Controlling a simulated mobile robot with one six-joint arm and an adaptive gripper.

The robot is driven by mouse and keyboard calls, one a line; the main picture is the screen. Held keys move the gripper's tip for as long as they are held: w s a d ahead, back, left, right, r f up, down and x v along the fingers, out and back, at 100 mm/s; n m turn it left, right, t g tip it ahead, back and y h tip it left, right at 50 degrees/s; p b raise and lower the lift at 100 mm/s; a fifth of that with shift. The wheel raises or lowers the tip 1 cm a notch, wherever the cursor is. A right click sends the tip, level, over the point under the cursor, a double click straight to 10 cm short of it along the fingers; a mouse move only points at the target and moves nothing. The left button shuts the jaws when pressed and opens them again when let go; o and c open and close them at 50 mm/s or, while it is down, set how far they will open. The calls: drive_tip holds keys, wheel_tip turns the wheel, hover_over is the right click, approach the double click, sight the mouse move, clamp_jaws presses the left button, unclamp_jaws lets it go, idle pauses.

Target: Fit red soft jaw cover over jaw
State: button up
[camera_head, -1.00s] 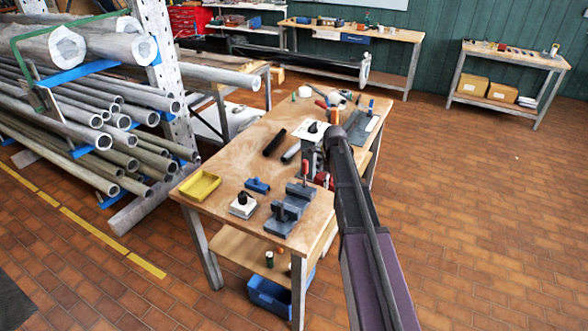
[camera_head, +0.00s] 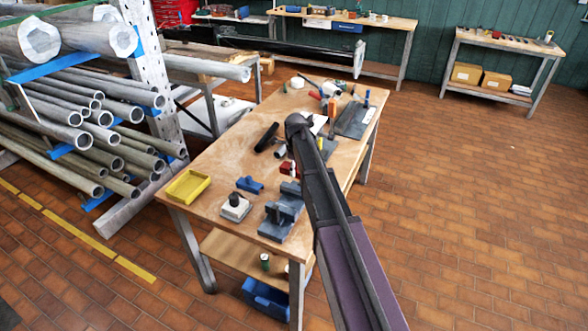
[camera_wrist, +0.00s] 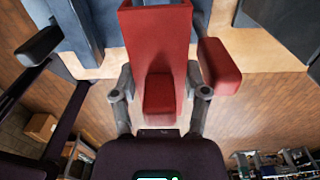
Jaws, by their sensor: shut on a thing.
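The red soft jaw cover (camera_wrist: 156,38) is a channel-like red piece in the wrist view, held between the two grey fingers of my gripper (camera_wrist: 160,88). My gripper is shut on it. A grey-blue vise (camera_head: 282,212) stands at the near right of the workbench; grey-blue metal, likely this vise (camera_wrist: 82,32), shows behind and left of the cover in the wrist view. Whether the cover touches a jaw cannot be told. A separate red block (camera_wrist: 219,66) shows right of the right finger. In the head view my arm hides most of my gripper.
Tools crowd the far end. A pipe rack stands left. Open floor lies right.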

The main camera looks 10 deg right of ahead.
sight(295, 187)
drive_tip(key=shift+f, duration=0.2)
drive_tip(key=shift+f+b, duration=4.1)
drive_tip(key=shift+b, duration=0.2)
drive_tip(key=shift+f, duration=0.1)
drive_tip(key=o, duration=1.2)
drive_tip(key=shift+a, duration=0.1)
wheel_tip(295, 187, up, 8)
drive_tip(key=p, duration=0.7)
drive_tip(key=shift+f, duration=0.25)
drive_tip(key=shift+r+p, duration=0.7)
drive_tip(key=shift+p, duration=0.15)
